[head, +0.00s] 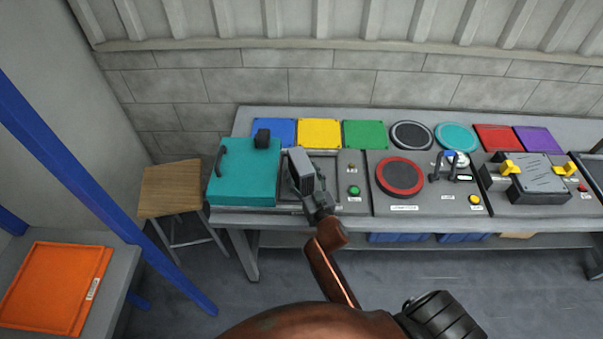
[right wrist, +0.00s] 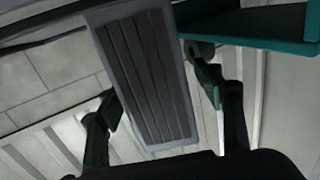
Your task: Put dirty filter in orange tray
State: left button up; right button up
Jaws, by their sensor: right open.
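A dirty filter (head: 300,170), a dark ribbed panel in a light grey frame, stands tilted over the open housing at the left of the bench. In the right wrist view the filter (right wrist: 147,80) extends between the two fingers. My right gripper (head: 318,197) is at the filter, its fingers open on either side; it also shows in the right wrist view (right wrist: 158,108). Whether a finger touches the frame is unclear. The orange tray (head: 50,290) lies empty on a grey table at lower left. My left gripper is not in view.
A teal lid (head: 243,180) with a black handle lies left of the housing (head: 325,168). A wooden stool (head: 170,190) and a blue post (head: 100,190) stand between bench and tray table. Coloured plates line the bench's back; control panels are on the right.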

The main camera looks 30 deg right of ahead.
jog(key=shift+w+d, duration=0.2)
jog(key=shift+w, duration=0.65)
jog(key=shift+c, duration=0.3)
jog(key=c, duration=1.3)
jog(key=shift+c, duration=0.9)
jog(key=shift+r, duration=0.15)
